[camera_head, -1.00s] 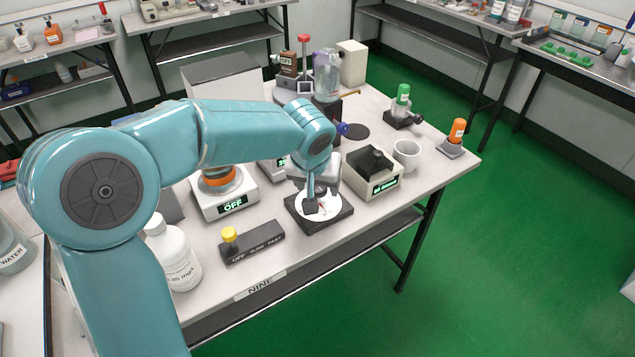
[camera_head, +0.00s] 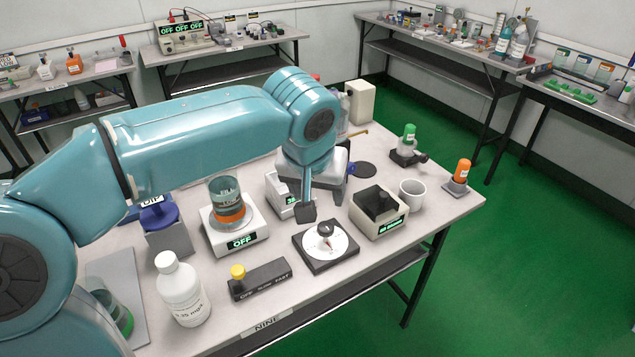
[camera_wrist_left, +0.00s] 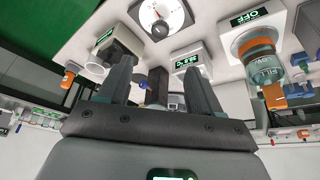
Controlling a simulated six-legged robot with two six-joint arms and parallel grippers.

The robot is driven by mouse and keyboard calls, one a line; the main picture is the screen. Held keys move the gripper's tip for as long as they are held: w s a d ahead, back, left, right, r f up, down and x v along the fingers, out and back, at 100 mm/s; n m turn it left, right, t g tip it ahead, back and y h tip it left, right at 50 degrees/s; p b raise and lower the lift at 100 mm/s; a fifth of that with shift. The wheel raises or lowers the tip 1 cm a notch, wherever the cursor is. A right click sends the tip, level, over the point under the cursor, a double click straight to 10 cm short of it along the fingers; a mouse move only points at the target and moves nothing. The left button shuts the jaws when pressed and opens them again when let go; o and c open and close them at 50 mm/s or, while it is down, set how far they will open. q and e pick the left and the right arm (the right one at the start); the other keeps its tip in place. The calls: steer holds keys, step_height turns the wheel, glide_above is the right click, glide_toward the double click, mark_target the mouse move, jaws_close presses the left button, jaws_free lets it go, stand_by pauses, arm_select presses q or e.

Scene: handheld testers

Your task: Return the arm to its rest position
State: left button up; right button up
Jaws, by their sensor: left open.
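My left arm comes in from the left across the head view. Its gripper (camera_head: 307,208) hangs above the bench just behind the dial unit, apart from it. The dial unit (camera_head: 312,262) has a black square base, a white round face and a small knob. It also shows at the top of the left wrist view (camera_wrist_left: 176,20). In that view my left gripper (camera_wrist_left: 160,75) has its two fingers spread, with nothing held between them. My right gripper is in neither view.
Around the gripper stand a grey meter box (camera_head: 375,214), a white cup (camera_head: 412,195), a scale (camera_head: 241,243) reading OFF with a glass jar (camera_head: 226,195), a yellow-knobbed switch bar (camera_head: 262,280) and a white bottle (camera_head: 184,290). Green floor (camera_head: 520,270) lies free at right.

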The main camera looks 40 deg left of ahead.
arm_select(q)
steer(key=shift+s+r, duration=0.1)
steer(key=shift+r, duration=0.15)
stand_by(0.3)
steer(key=w+d+f+m+g+h+p, duration=0.1)
steer(key=d+f+m+h+p, duration=0.15)
steer(key=d+f, duration=0.45)
steer(key=w+d+f+m+g+h+p, duration=0.1)
steer(key=d+f+p, duration=0.25)
steer(key=f, duration=0.85)
steer(key=s+d+f+g+h+p, duration=0.1)
steer(key=s+d+f+p, duration=0.1)
steer(key=s+f, duration=0.5)
steer(key=s+d+f+h+p, duration=0.1)
steer(key=s+d+f+p, duration=0.2)
steer(key=s+f, duration=0.4)
steer(key=s+d+n, duration=0.1)
steer(key=s, duration=0.2)
steer(key=shift+f+g, duration=0.35)
steer(key=shift+g, duration=0.05)
steer(key=shift+w, duration=0.1)
steer(key=c, duration=0.4)
